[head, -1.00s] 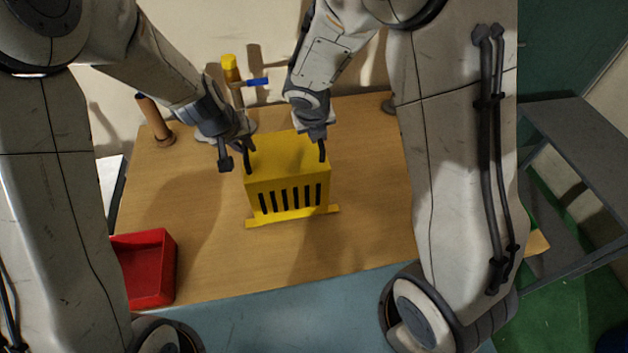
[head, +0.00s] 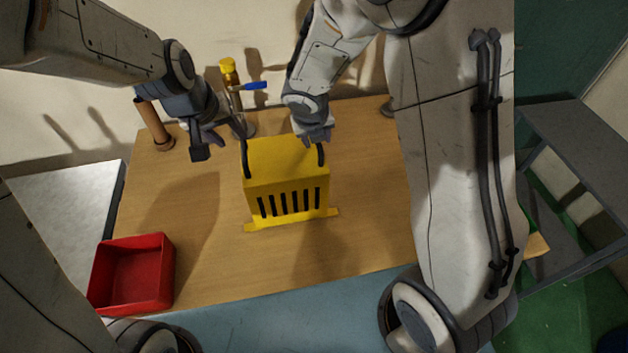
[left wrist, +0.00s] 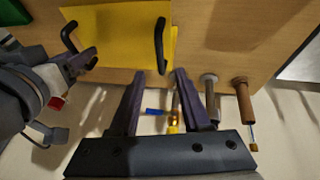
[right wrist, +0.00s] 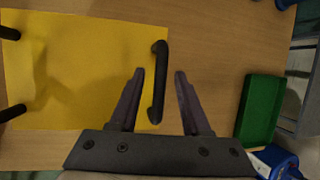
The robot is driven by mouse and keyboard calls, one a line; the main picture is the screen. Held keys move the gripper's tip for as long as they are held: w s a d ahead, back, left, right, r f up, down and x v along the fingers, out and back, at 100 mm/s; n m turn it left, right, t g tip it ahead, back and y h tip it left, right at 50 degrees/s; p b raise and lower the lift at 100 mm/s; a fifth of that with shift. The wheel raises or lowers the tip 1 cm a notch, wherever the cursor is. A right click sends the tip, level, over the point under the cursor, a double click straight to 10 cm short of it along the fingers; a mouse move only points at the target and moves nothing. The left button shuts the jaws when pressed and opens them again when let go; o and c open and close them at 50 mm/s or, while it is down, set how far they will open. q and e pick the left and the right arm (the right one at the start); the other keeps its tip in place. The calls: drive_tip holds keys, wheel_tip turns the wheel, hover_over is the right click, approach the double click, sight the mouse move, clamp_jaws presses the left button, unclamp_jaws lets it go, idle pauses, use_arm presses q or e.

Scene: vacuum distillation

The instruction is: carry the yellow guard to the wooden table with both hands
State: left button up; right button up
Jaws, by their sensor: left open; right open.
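The yellow guard (head: 286,165), a box with dark slots in its front and two black handles, stands upright on the wooden table (head: 205,225). My left gripper (head: 222,146) is open and empty, to the left of the guard and apart from its left handle (head: 245,160). In the left wrist view that handle (left wrist: 160,45) lies beyond the open fingers (left wrist: 158,73). My right gripper (head: 318,138) is open at the guard's right handle (head: 321,154). In the right wrist view this handle (right wrist: 158,85) shows between the open fingers (right wrist: 159,73); contact cannot be told.
A red bin (head: 133,275) sits at the table's front left. A brown cylinder (head: 154,125) and a yellow-topped item with a blue part (head: 229,72) stand at the back. A green tray (right wrist: 259,108) lies right of the guard. The table in front of the guard is clear.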

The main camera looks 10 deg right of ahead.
drive_tip(key=shift+r, duration=0.1)
use_arm(q)
drive_tip(key=v, duration=0.2)
drive_tip(key=shift+s+r, duration=0.1)
drive_tip(key=shift+r, duration=0.2)
use_arm(e)
drive_tip(key=v, duration=1.2)
use_arm(q)
drive_tip(key=s+d+f+m+g+y, duration=0.1)
drive_tip(key=s+m+g, duration=0.3)
drive_tip(key=s, duration=1.9)
drive_tip(key=d+f+m, duration=0.1)
drive_tip(key=m, duration=0.2)
drive_tip(key=shift+s+m+g, duration=0.3)
drive_tip(key=shift+s+m, duration=0.05)
drive_tip(key=shift+m, duration=0.05)
use_arm(e)
drive_tip(key=s+a+f+m+g+y, duration=0.1)
drive_tip(key=s+a+m+g, duration=0.1)
drive_tip(key=s+m, duration=0.9)
drive_tip(key=s+a+f+m+g+y, duration=0.1)
drive_tip(key=s+a+m+g+y, duration=0.1)
drive_tip(key=s+m, duration=1)
drive_tip(key=a+m, duration=0.1)
drive_tip(key=m, duration=0.5)
drive_tip(key=shift+s+f+g, duration=0.2)
drive_tip(key=shift+s+g, duration=0.1)
drive_tip(key=shift+a, duration=0.2)
